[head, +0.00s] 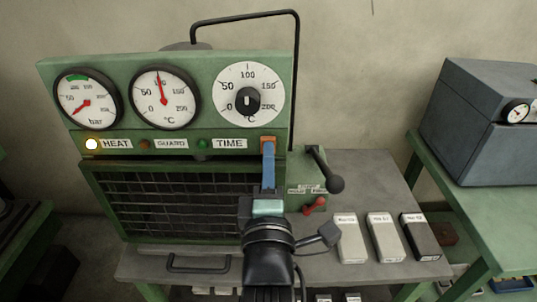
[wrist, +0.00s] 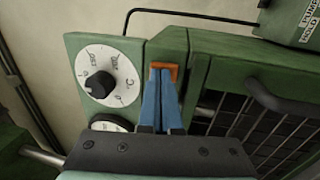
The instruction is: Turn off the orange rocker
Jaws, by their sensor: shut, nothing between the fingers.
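The orange rocker (head: 268,139) sits at the right end of the green machine's label strip, right of the TIME label. In the wrist view the orange rocker (wrist: 165,71) shows just beyond my fingertips. My gripper (head: 268,146) has blue fingers, shut together with nothing between them, and they point at the rocker. The fingertips (wrist: 162,78) overlap the rocker's lower part in both views; I cannot tell whether they touch it. Which way the rocker is tipped is not clear.
The machine carries a bar gauge (head: 87,98), a temperature gauge (head: 164,97) and a dial with a black knob (head: 247,101). A black-knobbed lever (head: 328,172) and a red handle (head: 315,205) are close on the right. Boxes (head: 384,238) lie on the grey bench.

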